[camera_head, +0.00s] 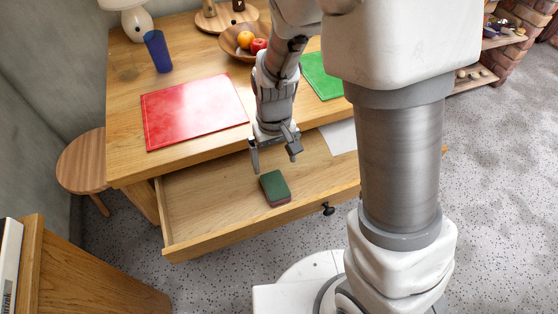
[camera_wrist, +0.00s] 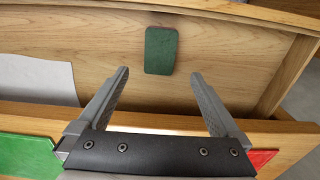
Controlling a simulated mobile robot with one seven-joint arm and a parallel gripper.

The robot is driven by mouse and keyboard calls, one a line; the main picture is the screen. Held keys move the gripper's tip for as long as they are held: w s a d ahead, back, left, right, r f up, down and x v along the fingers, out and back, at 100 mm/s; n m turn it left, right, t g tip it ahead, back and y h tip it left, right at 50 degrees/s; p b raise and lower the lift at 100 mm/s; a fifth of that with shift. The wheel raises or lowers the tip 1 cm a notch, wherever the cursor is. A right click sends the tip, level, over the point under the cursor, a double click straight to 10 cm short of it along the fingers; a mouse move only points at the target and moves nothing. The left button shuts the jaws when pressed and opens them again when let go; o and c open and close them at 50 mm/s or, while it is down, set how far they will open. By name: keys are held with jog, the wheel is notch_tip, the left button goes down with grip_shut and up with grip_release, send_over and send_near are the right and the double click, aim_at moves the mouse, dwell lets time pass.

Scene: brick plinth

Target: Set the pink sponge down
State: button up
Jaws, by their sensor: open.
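The sponge (camera_head: 274,186) lies flat on the floor of the open drawer (camera_head: 205,205). Its top is dark green, and a thin pinkish-brown side shows below it in the head view. In the wrist view the sponge (camera_wrist: 160,48) shows only its green top, beyond the fingertips and between their lines. My gripper (camera_head: 274,164) is open and empty, above the drawer and a little behind the sponge. Its two fingers also show spread apart in the wrist view (camera_wrist: 160,74). They look clear of the sponge.
The desk top above the drawer holds a red mat (camera_head: 195,110), a green mat (camera_head: 322,76), a blue cup (camera_head: 158,51) and a fruit bowl (camera_head: 230,45). White paper (camera_head: 341,136) lies in the drawer's right part. The drawer's left part is clear.

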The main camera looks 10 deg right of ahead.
jog(key=s+d+r+m+t, duration=0.1)
jog(key=s+d+r, duration=0.4)
jog(key=r, duration=0.6)
jog(key=s+d+r+m+t, duration=0.2)
jog(key=s+d+r+t, duration=0.2)
jog(key=s+r, duration=0.3)
notch_tip(320, 180, up, 5)
jog(key=shift+d+f+t, duration=0.1)
jog(key=shift+d+t, duration=0.2)
jog(key=shift+d, duration=0.45)
notch_tip(320, 180, up, 16)
jog(key=p, duration=1.5)
jog(key=shift+p, duration=0.4)
jog(key=shift+f, duration=0.1)
